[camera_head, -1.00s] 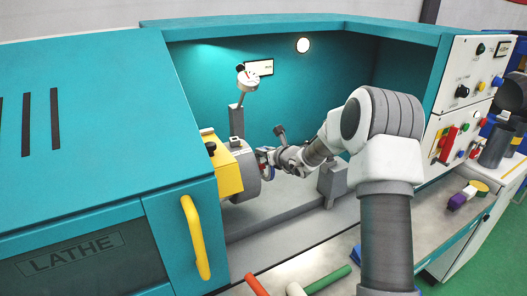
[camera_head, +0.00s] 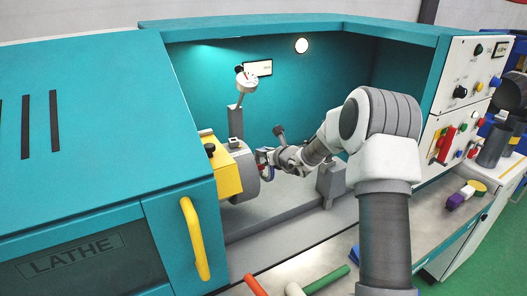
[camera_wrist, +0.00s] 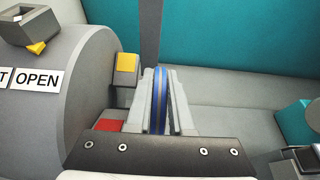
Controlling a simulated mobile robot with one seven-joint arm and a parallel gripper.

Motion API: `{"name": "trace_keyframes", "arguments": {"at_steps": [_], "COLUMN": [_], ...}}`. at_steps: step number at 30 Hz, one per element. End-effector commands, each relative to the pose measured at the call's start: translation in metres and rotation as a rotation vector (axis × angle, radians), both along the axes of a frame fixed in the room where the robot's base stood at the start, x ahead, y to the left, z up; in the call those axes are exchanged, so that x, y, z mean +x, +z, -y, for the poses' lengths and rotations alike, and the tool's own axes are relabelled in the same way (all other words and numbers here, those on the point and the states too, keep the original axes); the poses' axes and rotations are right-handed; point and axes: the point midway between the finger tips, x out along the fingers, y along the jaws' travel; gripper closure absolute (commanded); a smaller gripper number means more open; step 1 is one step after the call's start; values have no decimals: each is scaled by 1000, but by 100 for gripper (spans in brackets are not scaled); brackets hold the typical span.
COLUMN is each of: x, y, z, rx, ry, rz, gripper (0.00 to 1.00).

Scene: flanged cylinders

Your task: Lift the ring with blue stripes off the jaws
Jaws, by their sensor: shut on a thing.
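The ring with blue stripes (camera_wrist: 159,100) shows edge-on in the wrist view, held between the two fingers of my gripper (camera_wrist: 160,98). The ring is beside the grey chuck (camera_wrist: 85,85), which fills the left of that view. A jaw with a yellow block (camera_wrist: 127,63) and one with a red block (camera_wrist: 108,125) stick out from the chuck face, left of my fingers. I cannot tell whether the ring still touches the jaws. In the head view my gripper (camera_head: 266,160) is at the chuck (camera_head: 245,177), and the ring is too small there to make out clearly.
The lathe's teal cover (camera_head: 90,140) with a yellow handle (camera_head: 195,238) stands at the left. A grey block (camera_head: 331,180) stands right of my gripper. Coloured cylinders (camera_head: 325,280) lie on the front tray.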

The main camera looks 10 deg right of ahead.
Motion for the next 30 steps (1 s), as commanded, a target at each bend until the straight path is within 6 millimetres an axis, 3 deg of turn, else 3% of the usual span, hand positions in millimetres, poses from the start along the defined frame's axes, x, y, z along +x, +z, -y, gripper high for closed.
{"name": "trace_keyframes", "arguments": {"at_steps": [30], "x": [3], "y": [3], "z": [5], "rx": [-9], "ry": [0], "rz": [-25], "gripper": [100]}}
